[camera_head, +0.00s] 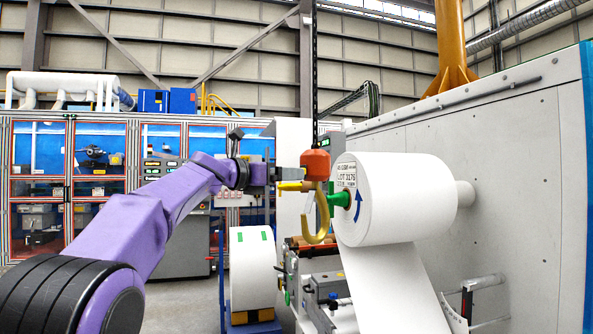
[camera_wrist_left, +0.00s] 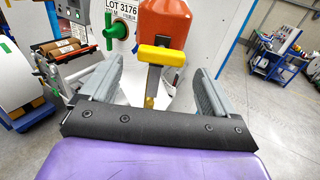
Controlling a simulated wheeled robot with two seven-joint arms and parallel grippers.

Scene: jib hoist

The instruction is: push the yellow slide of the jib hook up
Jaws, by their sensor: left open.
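The jib hook hangs on a dark chain, with an orange-red block (camera_head: 316,164) above a yellow hook (camera_head: 320,228). Its yellow slide (camera_head: 296,187) sticks out to the left just below the block. In the left wrist view the slide (camera_wrist_left: 168,59) is a short yellow bar in front of the orange block (camera_wrist_left: 165,18). My left gripper (camera_wrist_left: 157,69) is open, its grey fingers on either side of the slide, with visible gaps to both. In the head view my left gripper (camera_head: 286,174) is beside the slide; exact contact cannot be told. My right gripper is not in view.
A grey machine wall (camera_head: 510,170) stands at the right. A smaller white roll (camera_head: 252,268) stands below my left arm.

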